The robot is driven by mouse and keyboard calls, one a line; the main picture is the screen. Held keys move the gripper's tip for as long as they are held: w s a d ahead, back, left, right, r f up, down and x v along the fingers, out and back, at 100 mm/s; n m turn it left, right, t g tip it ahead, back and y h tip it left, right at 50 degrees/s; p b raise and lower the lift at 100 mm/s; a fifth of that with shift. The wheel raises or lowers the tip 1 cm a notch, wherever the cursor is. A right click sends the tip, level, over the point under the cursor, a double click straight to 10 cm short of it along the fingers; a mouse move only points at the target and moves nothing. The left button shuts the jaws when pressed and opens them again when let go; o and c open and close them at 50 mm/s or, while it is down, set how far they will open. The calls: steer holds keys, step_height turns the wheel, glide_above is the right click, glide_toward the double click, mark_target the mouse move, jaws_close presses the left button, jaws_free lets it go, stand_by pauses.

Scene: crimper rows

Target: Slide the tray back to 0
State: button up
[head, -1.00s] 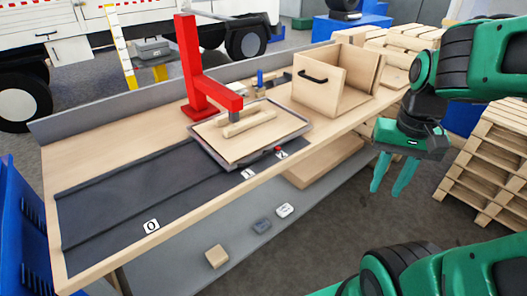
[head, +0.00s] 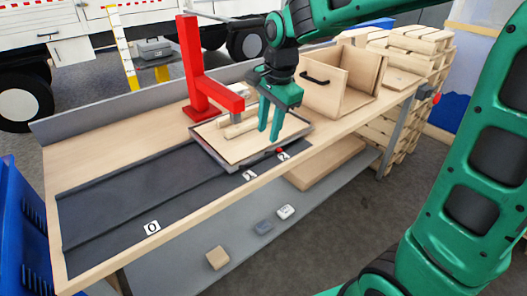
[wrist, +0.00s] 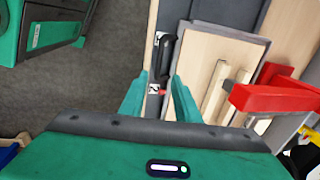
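The tray (head: 211,152) is a shallow grey-rimmed tray with a pale wooden board and wooden bars on it. It sits at the right end of the dark track (head: 110,205), beside the mark 2 (head: 283,156) and far from the mark 0 (head: 152,227). My gripper (head: 270,120) is open and empty, pointing down above the tray's front right part. In the wrist view, my fingers (wrist: 158,100) are spread, with the mark 2 (wrist: 153,88) and a small red spot between them. The tray (wrist: 225,30) lies to their right there. Contact cannot be told.
A red crimper (head: 195,80) stands behind the tray, its arm reaching over the board. An open wooden box (head: 320,95) stands to the right. The track's left part is clear. Small blocks (head: 217,257) lie on the lower shelf.

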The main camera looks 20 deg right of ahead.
mark_target(265, 158)
steer(key=f, duration=0.3)
steer(key=w+f, duration=0.1)
steer(key=f, duration=0.5)
steer(key=shift+w+a+f, duration=0.1)
steer(key=shift+w+a, duration=0.15)
jaws_close()
